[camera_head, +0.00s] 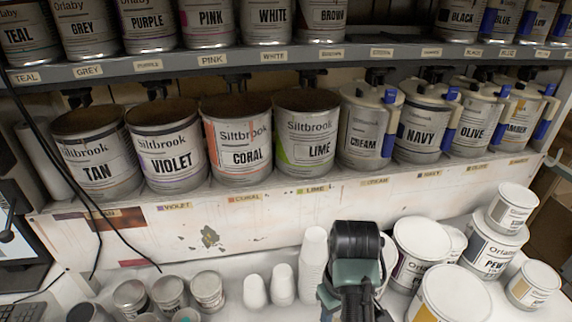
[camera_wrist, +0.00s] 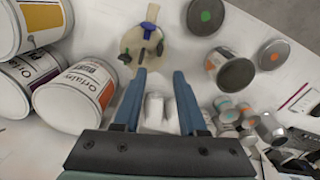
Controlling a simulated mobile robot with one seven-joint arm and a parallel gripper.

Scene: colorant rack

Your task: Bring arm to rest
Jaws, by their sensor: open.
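My gripper (camera_wrist: 160,76) is open in the wrist view, its two blue fingers spread apart and pointing away from the camera. I see nothing held between the fingertips. White cups (camera_wrist: 155,108) show beyond the gap between the fingers; I cannot tell how far below they are. In the head view, a dark and green part of my arm (camera_head: 355,265) reaches in from the bottom edge, over the white counter and in front of the shelves. The fingertips cannot be made out in the head view.
White tubs (camera_head: 421,245) crowd the counter right of my arm. Stacked white cups (camera_head: 313,252) stand close on its left, with small cans (camera_head: 168,292) farther left. Behind, the lower shelf holds large cans (camera_head: 237,140) and lidded colorant containers (camera_head: 427,122); another row stands above.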

